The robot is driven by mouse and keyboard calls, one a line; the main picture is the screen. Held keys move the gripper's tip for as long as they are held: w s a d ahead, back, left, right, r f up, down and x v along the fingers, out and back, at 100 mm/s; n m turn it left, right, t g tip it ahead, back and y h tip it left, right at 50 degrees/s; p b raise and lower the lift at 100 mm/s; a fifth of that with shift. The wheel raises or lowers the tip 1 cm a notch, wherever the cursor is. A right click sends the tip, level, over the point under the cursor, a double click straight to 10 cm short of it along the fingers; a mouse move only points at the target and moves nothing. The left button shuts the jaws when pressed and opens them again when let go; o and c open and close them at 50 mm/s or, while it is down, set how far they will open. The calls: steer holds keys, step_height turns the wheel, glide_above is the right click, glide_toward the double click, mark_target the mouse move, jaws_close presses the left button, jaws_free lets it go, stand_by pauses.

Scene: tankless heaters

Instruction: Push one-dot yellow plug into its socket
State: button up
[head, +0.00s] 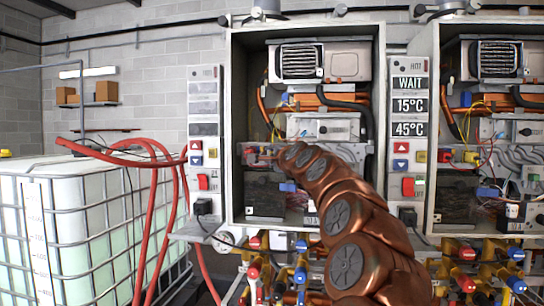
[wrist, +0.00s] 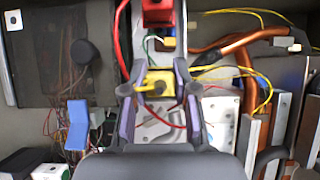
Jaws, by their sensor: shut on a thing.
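A yellow plug (wrist: 155,81) sits between the two fingertips of my gripper (wrist: 157,90) in the wrist view. My fingers are shut on its sides. A yellow wire runs off the plug to the left and a dark mark shows on its face, too small to count dots. A small yellow part with a green wire (wrist: 168,42) lies just ahead of it; I cannot tell whether this is the socket. In the head view my arm reaches into the left open heater cabinet (head: 234,100) and hides most of my gripper and the plug.
A red block (wrist: 158,12) is ahead in the wrist view. A blue plug (wrist: 78,124) is at left, and copper pipe (wrist: 235,40) and yellow wires are at right. A second open cabinet (head: 433,130) stands at right, a caged tank (head: 90,225) at left.

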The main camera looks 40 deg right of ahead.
steer(key=shift+w+d, duration=0.35)
steer(key=shift+d, duration=0.15)
stand_by(0.4)
steer(key=o, duration=1)
steer(key=shift+c, duration=0.2)
steer(key=shift+s, duration=0.1)
steer(key=v, duration=1.2)
